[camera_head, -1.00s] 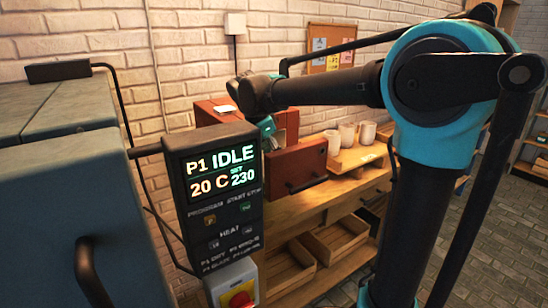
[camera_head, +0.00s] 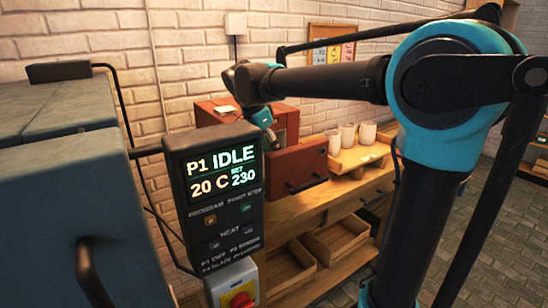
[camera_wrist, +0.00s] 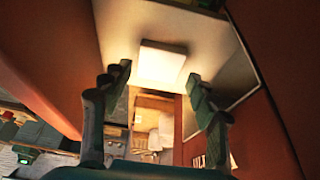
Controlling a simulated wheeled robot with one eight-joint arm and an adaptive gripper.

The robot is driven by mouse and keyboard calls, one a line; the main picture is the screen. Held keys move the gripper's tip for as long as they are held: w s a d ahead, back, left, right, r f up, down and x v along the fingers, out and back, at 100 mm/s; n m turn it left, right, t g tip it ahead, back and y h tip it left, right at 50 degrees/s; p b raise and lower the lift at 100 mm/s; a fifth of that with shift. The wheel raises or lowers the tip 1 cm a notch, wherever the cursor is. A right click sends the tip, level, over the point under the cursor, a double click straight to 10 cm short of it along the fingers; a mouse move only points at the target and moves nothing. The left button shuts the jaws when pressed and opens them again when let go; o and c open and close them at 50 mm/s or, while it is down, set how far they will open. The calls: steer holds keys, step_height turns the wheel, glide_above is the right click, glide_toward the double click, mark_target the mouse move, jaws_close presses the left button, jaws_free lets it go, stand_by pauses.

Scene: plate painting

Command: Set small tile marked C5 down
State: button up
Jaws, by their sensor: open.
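A small pale square tile (camera_wrist: 162,63) lies flat on a pale surface between red walls in the wrist view. No mark can be read on it. My gripper (camera_wrist: 155,80) is open, its two dark fingers apart on either side of the tile's lower end, and I see no contact. In the head view my gripper (camera_head: 270,132) points down at the opened front of the red cabinet (camera_head: 290,118). The tile at the gripper cannot be made out there.
A small white piece (camera_head: 226,109) lies on top of the red cabinet. Its red front panel with a handle (camera_head: 298,168) stands out. Pale mugs (camera_head: 348,135) stand on a wooden board to the right. The control panel (camera_head: 214,190) stands in front at the left.

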steer(key=v, duration=0.9)
stand_by(0.9)
